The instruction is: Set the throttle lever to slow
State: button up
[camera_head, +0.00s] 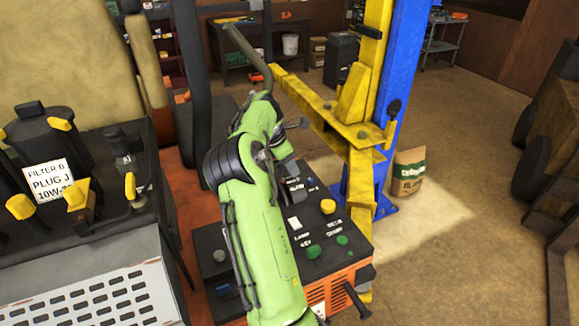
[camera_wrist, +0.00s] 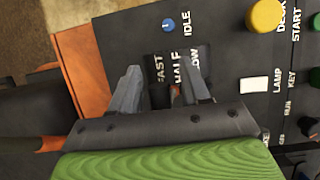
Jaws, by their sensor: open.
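The control panel (camera_wrist: 225,50) fills much of the wrist view. The throttle labels FAST, HALF and a partly covered SLOW (camera_wrist: 195,62) run left to right on a dark plate. My gripper (camera_wrist: 162,80) is over this plate, with its two grey fingers apart, one left of FAST and one by SLOW. A dark piece (camera_wrist: 160,96), possibly the throttle lever, shows between the fingers near the FAST side; its lower part and any contact are hidden.
A yellow knob (camera_wrist: 265,15), a white lamp switch (camera_wrist: 253,92) and a blue button (camera_wrist: 169,25) sit near the gripper. A yellow and blue lift post (camera_head: 392,90) stands just behind the panel. Filter canisters (camera_head: 40,135) stand at left.

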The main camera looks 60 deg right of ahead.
jog(key=shift+d+f, duration=0.1)
jog(key=shift+f, duration=0.2)
jog(key=shift+c, duration=0.3)
grip_shut()
